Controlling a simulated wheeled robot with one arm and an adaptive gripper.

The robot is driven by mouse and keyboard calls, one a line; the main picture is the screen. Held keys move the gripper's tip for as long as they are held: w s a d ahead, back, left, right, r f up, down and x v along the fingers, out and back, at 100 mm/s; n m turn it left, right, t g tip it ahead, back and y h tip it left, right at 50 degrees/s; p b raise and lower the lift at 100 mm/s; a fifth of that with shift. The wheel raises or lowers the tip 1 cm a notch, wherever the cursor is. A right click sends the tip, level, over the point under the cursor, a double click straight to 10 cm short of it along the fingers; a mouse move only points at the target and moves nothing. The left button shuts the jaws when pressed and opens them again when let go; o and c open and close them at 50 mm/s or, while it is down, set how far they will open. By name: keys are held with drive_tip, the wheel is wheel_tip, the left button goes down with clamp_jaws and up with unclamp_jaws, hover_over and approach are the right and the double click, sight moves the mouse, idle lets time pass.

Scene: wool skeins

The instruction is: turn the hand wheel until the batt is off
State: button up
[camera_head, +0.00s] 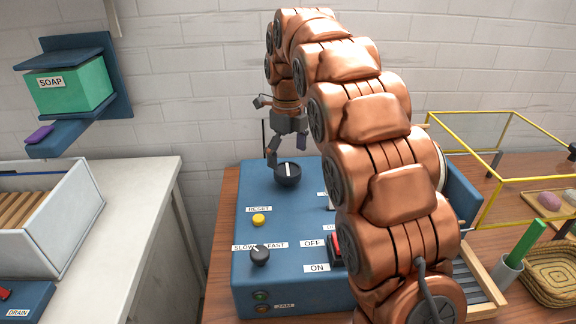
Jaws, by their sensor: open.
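My gripper (287,150) is open and points down above a black round knob (288,176) with a white mark on top of the blue machine (246,190). One finger comes down close to the knob's far left side; I cannot tell if it touches. No batt can be made out. I cannot tell whether this knob is the hand wheel. My copper arm hides much of the machine's right side.
The machine bears a yellow RESET button (258,220), a SLOW/FAST knob (260,256) and a partly hidden red ON/OFF switch (334,246). At right are a yellow frame (508,180), a green stick (524,243) and a woven basket (553,278). A white counter (130,200) is left.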

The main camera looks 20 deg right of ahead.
sight(288, 169)
drive_tip(key=shift+f, duration=1.75)
drive_tip(key=shift+c, duration=0.2)
drive_tip(key=c, duration=1.1)
